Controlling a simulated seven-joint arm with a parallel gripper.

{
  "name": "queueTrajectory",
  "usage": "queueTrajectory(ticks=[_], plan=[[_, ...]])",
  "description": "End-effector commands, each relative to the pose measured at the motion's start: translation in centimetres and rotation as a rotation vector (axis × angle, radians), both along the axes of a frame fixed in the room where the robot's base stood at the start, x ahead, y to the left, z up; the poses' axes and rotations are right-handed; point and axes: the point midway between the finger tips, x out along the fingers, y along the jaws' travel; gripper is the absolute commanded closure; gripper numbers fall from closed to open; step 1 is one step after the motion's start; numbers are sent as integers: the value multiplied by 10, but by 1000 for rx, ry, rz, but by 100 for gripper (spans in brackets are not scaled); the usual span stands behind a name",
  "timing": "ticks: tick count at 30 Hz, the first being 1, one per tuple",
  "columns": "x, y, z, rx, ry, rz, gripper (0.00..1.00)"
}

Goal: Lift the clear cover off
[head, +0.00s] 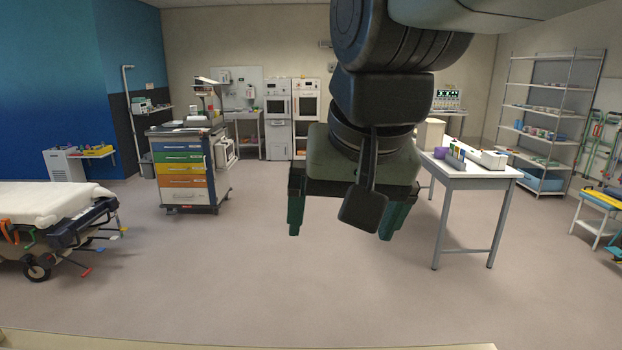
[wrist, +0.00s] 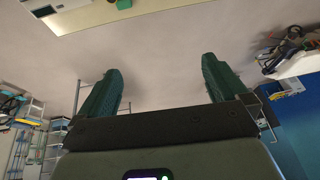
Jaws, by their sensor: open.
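I cannot make out a clear cover in either view. My gripper (head: 340,235) hangs in mid-air at the centre of the head view, with its two green fingers wide apart. In the wrist view the same fingers (wrist: 161,66) are apart with only bare floor showing between them. Nothing is held. A pale surface edge (head: 250,344) runs along the bottom of the head view. A pale surface (wrist: 90,16) also shows at the top of the wrist view, with a dark item (wrist: 44,11) and a small green item (wrist: 123,3), both too small to identify.
A stretcher (head: 40,205) stands at left, a drawer cart (head: 183,170) behind it. A white table (head: 465,174) with small items stands right of my gripper. A shelf rack (head: 552,110) is at back right. The middle floor (head: 220,270) is clear.

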Motion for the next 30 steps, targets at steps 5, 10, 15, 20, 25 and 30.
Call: queueTrajectory(ticks=[5, 10, 15, 20, 25, 30], plan=[[-54, -57, -21, -58, -66, -17, 0], [-78, -75, -37, -93, -90, -15, 0], [-81, -78, -40, -101, -93, -12, 0], [-81, -78, -39, -100, -93, -11, 0], [-80, -77, -39, -100, -91, -7, 0], [-54, -57, -33, -110, -57, 87, 0]])
